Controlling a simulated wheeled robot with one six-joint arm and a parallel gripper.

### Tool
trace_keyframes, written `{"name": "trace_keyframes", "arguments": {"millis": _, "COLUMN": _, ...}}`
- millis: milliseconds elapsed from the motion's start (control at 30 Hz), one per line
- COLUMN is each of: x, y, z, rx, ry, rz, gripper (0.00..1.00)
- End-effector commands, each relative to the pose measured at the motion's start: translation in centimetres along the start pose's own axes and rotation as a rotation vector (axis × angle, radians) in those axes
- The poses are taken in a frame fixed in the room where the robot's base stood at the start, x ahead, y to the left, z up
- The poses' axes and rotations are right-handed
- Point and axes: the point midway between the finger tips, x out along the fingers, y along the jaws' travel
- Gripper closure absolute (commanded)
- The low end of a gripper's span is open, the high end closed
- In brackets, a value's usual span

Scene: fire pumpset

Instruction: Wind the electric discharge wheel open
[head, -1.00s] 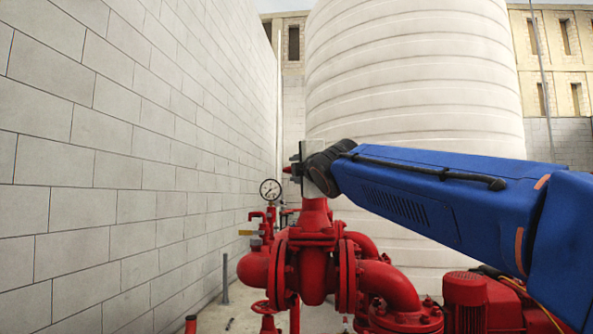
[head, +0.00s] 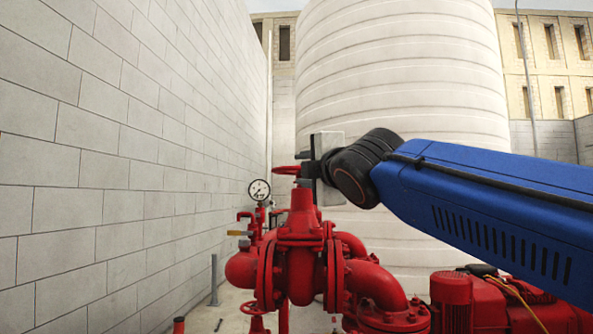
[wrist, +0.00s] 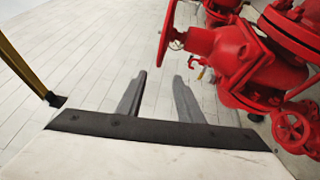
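The red discharge handwheel (head: 287,170) sits nearly edge-on at the top of the red valve body (head: 300,222) in the head view. My gripper (head: 304,168) is at the wheel's right side, at about its height. In the wrist view my gripper (wrist: 159,76) is open, with a clear gap between its two dark fingers and nothing held. A red wheel (wrist: 167,32), seen edge-on, lies beyond the fingertips in the wrist view, and no contact shows there. Part of the wheel's right side is hidden behind the gripper in the head view.
A pressure gauge (head: 259,190) stands left of the valve. Red pipes (head: 375,285) and a red motor (head: 452,297) lie below my arm. A block wall (head: 120,170) runs along the left, and a large white tank (head: 400,80) stands behind. The wrist view shows another small handwheel (wrist: 292,129).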

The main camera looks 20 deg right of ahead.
Motion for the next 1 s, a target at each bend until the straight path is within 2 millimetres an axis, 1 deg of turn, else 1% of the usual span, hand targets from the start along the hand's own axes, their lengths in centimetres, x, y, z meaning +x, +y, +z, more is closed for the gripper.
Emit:
{"name": "trace_keyframes", "arguments": {"millis": 33, "x": -0.8, "y": 0.0, "z": 0.0, "rx": 0.000, "ry": 0.001, "rz": 0.001, "gripper": 0.67}}
{"name": "trace_keyframes", "arguments": {"millis": 100, "x": -1.8, "y": 0.1, "z": 0.0, "rx": 0.001, "ry": 0.001, "rz": 0.001, "gripper": 0.67}}
{"name": "trace_keyframes", "arguments": {"millis": 300, "x": -3.2, "y": 0.0, "z": 0.0, "rx": 0.001, "ry": 0.000, "rz": 0.000, "gripper": 0.67}}
{"name": "trace_keyframes", "arguments": {"millis": 633, "x": -3.5, "y": 0.0, "z": 0.0, "rx": 0.001, "ry": 0.000, "rz": -0.001, "gripper": 0.67}}
{"name": "trace_keyframes", "arguments": {"millis": 667, "x": -3.5, "y": 0.0, "z": 0.0, "rx": 0.001, "ry": 0.000, "rz": -0.001, "gripper": 0.71}}
{"name": "trace_keyframes", "arguments": {"millis": 700, "x": -3.5, "y": -0.1, "z": 0.0, "rx": 0.002, "ry": -0.001, "rz": -0.002, "gripper": 0.81}}
{"name": "trace_keyframes", "arguments": {"millis": 733, "x": -3.4, "y": -0.4, "z": 0.1, "rx": 0.006, "ry": -0.002, "rz": -0.006, "gripper": 0.88}}
{"name": "trace_keyframes", "arguments": {"millis": 767, "x": -3.3, "y": -0.9, "z": 0.1, "rx": 0.013, "ry": -0.003, "rz": -0.013, "gripper": 0.95}}
{"name": "trace_keyframes", "arguments": {"millis": 800, "x": -3.0, "y": -1.8, "z": 0.2, "rx": 0.027, "ry": -0.007, "rz": -0.027, "gripper": 1.00}}
{"name": "trace_keyframes", "arguments": {"millis": 867, "x": -2.5, "y": -4.0, "z": 0.4, "rx": 0.060, "ry": -0.015, "rz": -0.058, "gripper": 1.00}}
{"name": "trace_keyframes", "arguments": {"millis": 900, "x": -2.1, "y": -5.8, "z": 0.6, "rx": 0.089, "ry": -0.023, "rz": -0.083, "gripper": 1.00}}
{"name": "trace_keyframes", "arguments": {"millis": 967, "x": -1.6, "y": -8.7, "z": 1.0, "rx": 0.138, "ry": -0.037, "rz": -0.123, "gripper": 1.00}}
{"name": "trace_keyframes", "arguments": {"millis": 1000, "x": -1.3, "y": -10.7, "z": 1.2, "rx": 0.171, "ry": -0.048, "rz": -0.149, "gripper": 1.00}}
